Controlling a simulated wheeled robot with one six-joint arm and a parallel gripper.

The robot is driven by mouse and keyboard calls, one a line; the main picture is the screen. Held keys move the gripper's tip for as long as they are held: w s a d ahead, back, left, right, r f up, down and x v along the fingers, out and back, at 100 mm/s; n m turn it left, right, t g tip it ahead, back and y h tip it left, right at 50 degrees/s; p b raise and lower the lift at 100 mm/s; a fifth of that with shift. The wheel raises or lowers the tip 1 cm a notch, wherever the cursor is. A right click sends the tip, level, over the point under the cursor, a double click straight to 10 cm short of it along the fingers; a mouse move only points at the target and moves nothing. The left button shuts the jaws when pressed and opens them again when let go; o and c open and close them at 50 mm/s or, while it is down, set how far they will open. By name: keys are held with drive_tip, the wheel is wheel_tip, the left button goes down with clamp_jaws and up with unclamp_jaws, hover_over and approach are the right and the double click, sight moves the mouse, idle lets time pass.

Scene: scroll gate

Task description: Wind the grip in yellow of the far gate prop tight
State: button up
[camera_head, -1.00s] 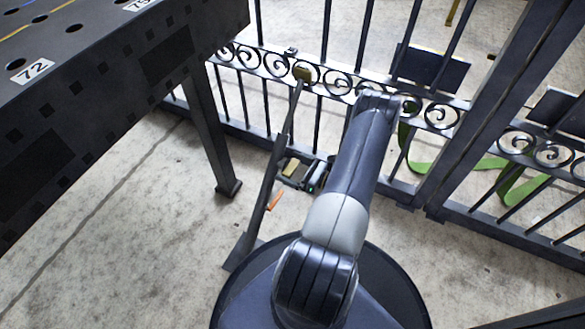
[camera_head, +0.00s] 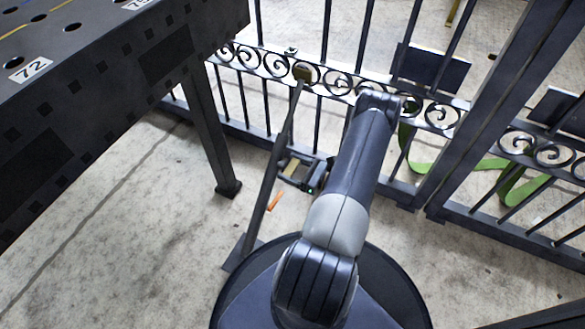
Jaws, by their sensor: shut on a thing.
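A dark gate prop (camera_head: 268,180) leans diagonally from the scroll band of the gate (camera_head: 345,85) down to a flat foot on the floor. A yellow grip (camera_head: 291,167) shows beside the prop's middle, between the fingers of my gripper (camera_head: 290,172). My gripper is shut on this grip; the fingertips are small and partly dark against the prop. An orange piece (camera_head: 274,201) sticks out beside the prop below the grip. My forearm hides part of the gate to the right.
A dark table with holes and a "72" label (camera_head: 30,70) stands at left, its leg (camera_head: 212,135) near the prop. A thick gate post (camera_head: 490,110) stands right. A green strap (camera_head: 430,167) lies by the gate. Floor at lower left is clear.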

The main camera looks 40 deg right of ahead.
drive_tip(key=shift+n, duration=0.3)
drive_tip(key=o, duration=1)
drive_tip(key=p+v, duration=0.2)
drive_tip(key=v, duration=0.8)
drive_tip(key=shift+s+d+p, duration=0.15)
drive_tip(key=shift+s+p, duration=0.15)
drive_tip(key=shift+s, duration=0.05)
drive_tip(key=shift+w+f, duration=0.1)
